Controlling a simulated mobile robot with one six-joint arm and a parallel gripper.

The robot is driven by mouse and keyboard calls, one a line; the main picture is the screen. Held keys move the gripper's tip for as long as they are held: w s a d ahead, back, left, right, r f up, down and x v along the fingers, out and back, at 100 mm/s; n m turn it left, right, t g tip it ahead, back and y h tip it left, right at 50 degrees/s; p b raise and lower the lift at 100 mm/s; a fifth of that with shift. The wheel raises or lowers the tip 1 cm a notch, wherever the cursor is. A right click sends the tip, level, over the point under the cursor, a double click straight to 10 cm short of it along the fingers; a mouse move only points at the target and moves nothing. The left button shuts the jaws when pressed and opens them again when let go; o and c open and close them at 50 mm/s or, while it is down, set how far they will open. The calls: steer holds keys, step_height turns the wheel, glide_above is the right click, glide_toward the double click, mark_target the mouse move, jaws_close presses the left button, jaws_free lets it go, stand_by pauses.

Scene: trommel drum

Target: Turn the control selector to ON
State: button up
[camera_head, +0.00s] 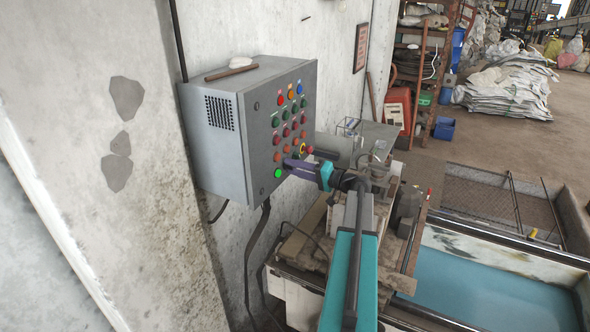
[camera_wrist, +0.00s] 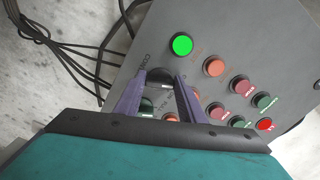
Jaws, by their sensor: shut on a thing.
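The control selector (camera_wrist: 160,76) is a dark round knob on the grey control panel's face, near the lit green lamp (camera_wrist: 181,45) in the wrist view. My gripper (camera_wrist: 162,80) has its two purple fingers on either side of the knob, shut on it. In the head view my gripper (camera_head: 289,164) reaches the lower part of the panel (camera_head: 262,125) and hides the selector. The lit green lamp shows there too, just left of the fingertips. Which way the selector points cannot be told, as the fingers cover part of it and its label is blurred.
Rows of coloured buttons (camera_head: 290,115) sit close above my gripper. A brown bar (camera_head: 231,71) lies on the cabinet's top. Machinery (camera_head: 310,240) stands below, beside a blue water tank (camera_head: 490,290).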

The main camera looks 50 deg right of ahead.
steer(key=m+b, duration=0.1)
steer(key=m, duration=0.3)
steer(key=m+b, duration=0.2)
steer(key=m, duration=0.3)
steer(key=shift+r+m, duration=0.2)
steer(key=shift+m, duration=0.1)
stand_by(0.5)
steer(key=o, duration=1)
steer(key=shift+o, duration=0.2)
steer(key=shift+s, duration=0.15)
steer(key=b+v, duration=0.4)
steer(key=v, duration=0.9)
steer(key=shift+s+d, duration=0.15)
steer(key=shift+s, duration=0.1)
